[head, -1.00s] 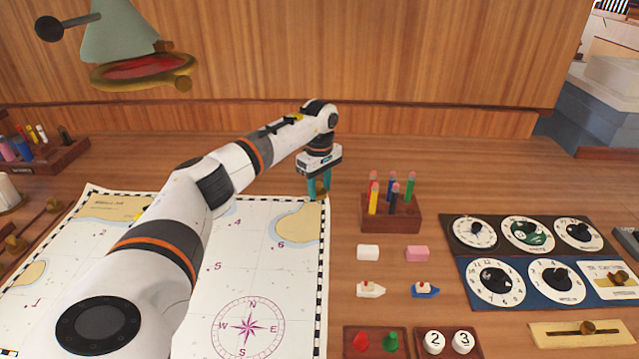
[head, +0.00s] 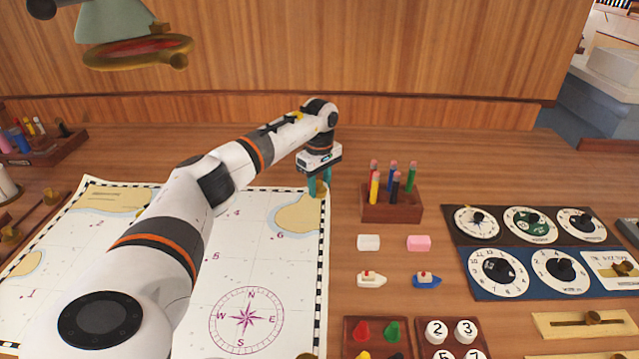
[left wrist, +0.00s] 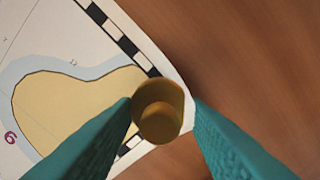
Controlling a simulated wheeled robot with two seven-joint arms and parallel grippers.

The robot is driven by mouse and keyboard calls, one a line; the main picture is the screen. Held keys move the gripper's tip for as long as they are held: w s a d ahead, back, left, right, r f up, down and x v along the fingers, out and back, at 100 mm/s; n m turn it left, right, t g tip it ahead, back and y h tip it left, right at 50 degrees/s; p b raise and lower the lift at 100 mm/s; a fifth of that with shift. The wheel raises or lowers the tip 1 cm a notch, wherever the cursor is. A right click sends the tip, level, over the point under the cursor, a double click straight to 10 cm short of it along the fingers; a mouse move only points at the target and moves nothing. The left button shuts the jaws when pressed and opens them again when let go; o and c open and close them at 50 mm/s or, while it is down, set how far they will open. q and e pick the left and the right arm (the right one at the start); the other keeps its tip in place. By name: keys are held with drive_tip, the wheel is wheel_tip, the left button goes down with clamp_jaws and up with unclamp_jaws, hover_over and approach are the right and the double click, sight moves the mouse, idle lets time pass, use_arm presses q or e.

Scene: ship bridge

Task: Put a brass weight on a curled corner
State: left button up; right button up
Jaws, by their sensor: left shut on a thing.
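The sea chart (head: 180,210) lies on the wooden desk. My left gripper (head: 320,184) points down at its far right corner and is shut on a brass weight (head: 319,192). In the left wrist view the round, stepped brass weight (left wrist: 158,112) sits between the two teal fingers (left wrist: 163,118), over the chart's checkered border (left wrist: 112,33) at the corner. I cannot tell whether the weight bears on the paper. My right gripper is not in view.
A wooden pencil holder (head: 391,207) stands just right of the corner. Two erasers (head: 369,242) and two toy boats (head: 371,279) lie in front of it. Dial panels (head: 530,250) fill the right side. A brass object (head: 307,356) shows at the bottom edge.

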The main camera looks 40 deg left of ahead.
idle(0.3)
use_arm(q)
drive_tip(key=shift+f, duration=0.25)
idle(0.5)
drive_tip(key=o, duration=1.2)
wheel_tip(320, 180, up, 12)
drive_tip(key=shift+r+b, duration=0.1)
drive_tip(key=shift+b, duration=1)
drive_tip(key=shift+d, duration=0.1)
